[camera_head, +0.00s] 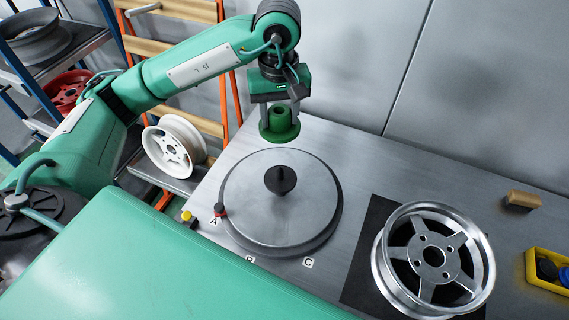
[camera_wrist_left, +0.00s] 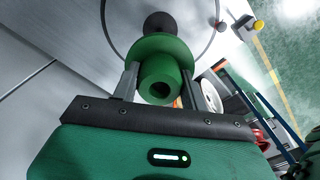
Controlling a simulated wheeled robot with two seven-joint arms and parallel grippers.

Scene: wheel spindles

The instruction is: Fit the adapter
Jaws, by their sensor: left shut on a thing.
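The adapter is a green flanged sleeve (camera_head: 280,124) with a hole through its middle. My left gripper (camera_head: 281,108) is shut on it and holds it in the air, flange downward, above the back edge of the round grey plate (camera_head: 262,218). The dark pointed spindle (camera_head: 280,180) stands upright at the plate's middle, apart from the adapter in the head view. In the left wrist view the adapter (camera_wrist_left: 160,75) sits between both fingers, and the dark spindle tip (camera_wrist_left: 159,22) shows just beyond its flange. My right gripper is not in view.
A silver wheel (camera_head: 432,256) lies on a black mat (camera_head: 368,256) at the right. A yellow bin (camera_head: 541,270) and a wooden block (camera_head: 521,200) are farther right. A white wheel (camera_head: 174,146) stands on a rack at the left. Letter labels and a red-and-black knob (camera_head: 219,209) edge the plate.

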